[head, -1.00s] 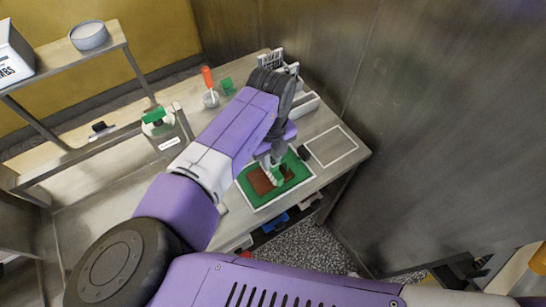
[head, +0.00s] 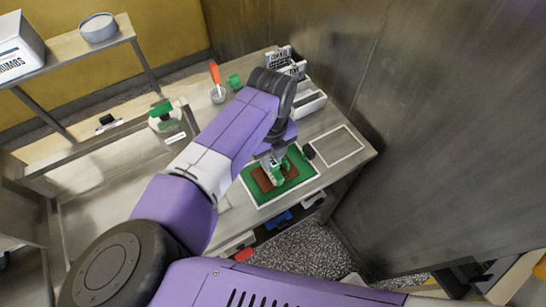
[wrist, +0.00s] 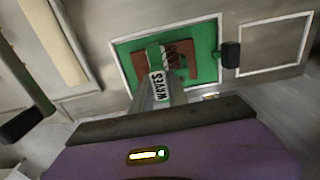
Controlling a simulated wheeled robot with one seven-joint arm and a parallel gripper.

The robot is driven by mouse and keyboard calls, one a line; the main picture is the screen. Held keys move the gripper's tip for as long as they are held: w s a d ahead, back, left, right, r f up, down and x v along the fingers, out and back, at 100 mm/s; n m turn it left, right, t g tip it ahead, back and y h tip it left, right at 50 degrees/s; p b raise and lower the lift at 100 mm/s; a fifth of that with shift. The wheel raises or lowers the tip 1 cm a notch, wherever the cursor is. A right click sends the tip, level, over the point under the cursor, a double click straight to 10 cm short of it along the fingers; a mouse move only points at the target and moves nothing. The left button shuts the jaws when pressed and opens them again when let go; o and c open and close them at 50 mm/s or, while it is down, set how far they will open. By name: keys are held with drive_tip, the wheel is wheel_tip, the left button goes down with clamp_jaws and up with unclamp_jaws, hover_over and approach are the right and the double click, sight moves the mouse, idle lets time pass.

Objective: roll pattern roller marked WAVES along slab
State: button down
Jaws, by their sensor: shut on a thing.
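A brown slab (head: 262,181) lies on a green mat with a white border (head: 259,193) on the metal table. In the wrist view the slab (wrist: 192,71) shows around and beyond the roller. My gripper (head: 276,170) is over the slab, shut on the pattern roller. The roller's tag (wrist: 158,86) reads WAVES in the wrist view. A green part of the roller (wrist: 153,52) shows above the tag. Dark marks show on the slab beside it. Whether the roller touches the slab is hard to tell.
A white-outlined empty rectangle (head: 338,147) lies right of the mat, with a small black object (head: 308,152) between them. White bins (head: 308,103) and a cup with an orange-handled tool (head: 217,94) stand behind. A dark metal wall is on the right.

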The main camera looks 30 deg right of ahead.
sight(259, 181)
drive_tip(key=shift+a, duration=2.15)
idle(0.5)
drive_tip(key=shift+r, duration=0.1)
wheel_tip(259, 181, up, 7)
idle(1.3)
